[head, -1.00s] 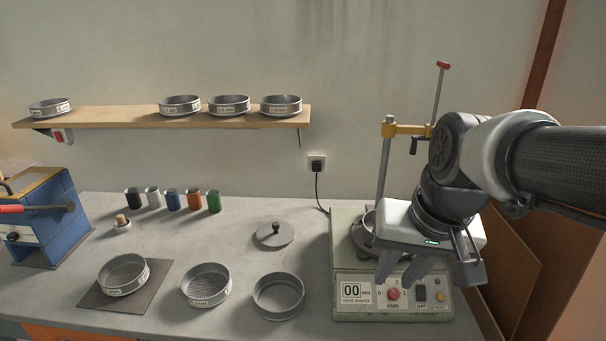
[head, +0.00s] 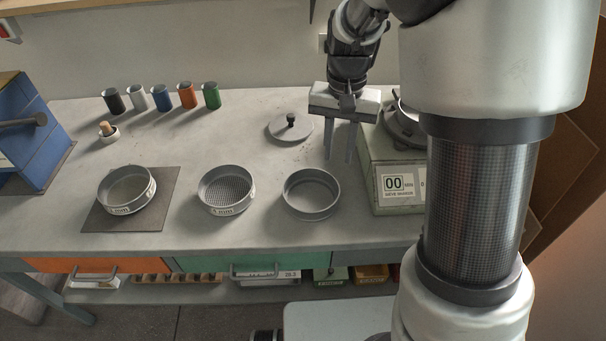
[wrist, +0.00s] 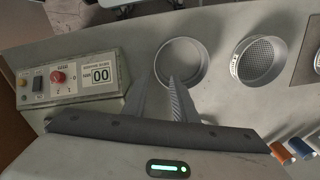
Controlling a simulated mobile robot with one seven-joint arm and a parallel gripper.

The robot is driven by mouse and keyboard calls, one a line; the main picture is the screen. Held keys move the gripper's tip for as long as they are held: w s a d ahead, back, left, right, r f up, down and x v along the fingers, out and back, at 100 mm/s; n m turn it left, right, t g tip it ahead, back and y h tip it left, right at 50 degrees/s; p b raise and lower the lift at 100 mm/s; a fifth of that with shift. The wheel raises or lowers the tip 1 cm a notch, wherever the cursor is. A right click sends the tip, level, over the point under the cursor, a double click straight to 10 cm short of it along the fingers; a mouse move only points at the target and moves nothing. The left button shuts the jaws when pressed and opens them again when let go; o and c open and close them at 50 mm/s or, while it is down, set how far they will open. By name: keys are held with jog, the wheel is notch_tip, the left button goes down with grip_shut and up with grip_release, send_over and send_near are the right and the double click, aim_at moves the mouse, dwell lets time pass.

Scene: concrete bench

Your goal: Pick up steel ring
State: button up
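A plain round steel ring (head: 311,212) without visible mesh sits on the bench near the front edge, left of the shaker. In the wrist view the steel ring (wrist: 203,68) lies just beyond my fingertips. I cannot tell whether it has a bottom. My gripper (head: 339,158) points down, behind and slightly right of the ring in the head view. Its two fingers stand apart with nothing between them. In the wrist view my gripper (wrist: 156,85) is also open and empty, with the right fingertip overlapping the ring's near rim.
A mesh sieve (head: 226,208) stands left of the ring, and another sieve (head: 128,208) sits on a dark mat (head: 165,211). A knobbed lid (head: 280,131) lies behind the ring. The shaker (head: 393,170) stands at right. Several coloured cups (head: 211,97) line the back.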

jog(key=b, duration=0.2)
send_near(336, 183)
jog(key=s+a+f, duration=0.1)
jog(key=s+f, duration=0.4)
jog(key=shift+w+d+f+b, duration=0.15)
jog(key=shift+w+f, duration=0.05)
jog(key=shift+f, duration=0.6)
jog(key=shift+w+d+f+b, duration=0.1)
jog(key=shift+w+d+f, duration=0.1)
jog(key=shift+f, duration=0.65)
jog(key=shift+w+d+f+b, duration=0.15)
jog(key=shift+f, duration=0.65)
jog(key=shift+c, duration=0.4)
grip_shut()
